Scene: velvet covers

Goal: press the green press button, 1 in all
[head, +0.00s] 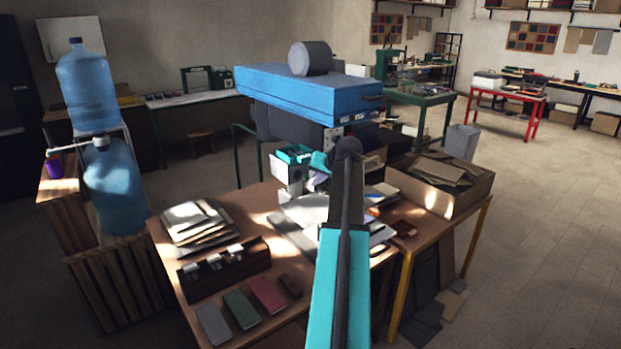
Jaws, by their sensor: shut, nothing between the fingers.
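I cannot make out the green press button in the head view. A big blue machine (300,90) with a grey roller on top stands behind the worktable. A small pale panel (333,133) with dark marks sits low on its front, too small to read. My teal and dark arm rises from the bottom middle and covers part of the table and the machine's lower front. Small teal parts (318,163) show just left of the arm's dark joint; I cannot tell what they belong to. The fingers of my gripper do not show.
The wooden worktable (165,250) holds papers, a dark divided tray (225,268) and several coloured booklets. An open cardboard box (440,190) stands at its right. Large blue water bottles (115,185) stand at the left.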

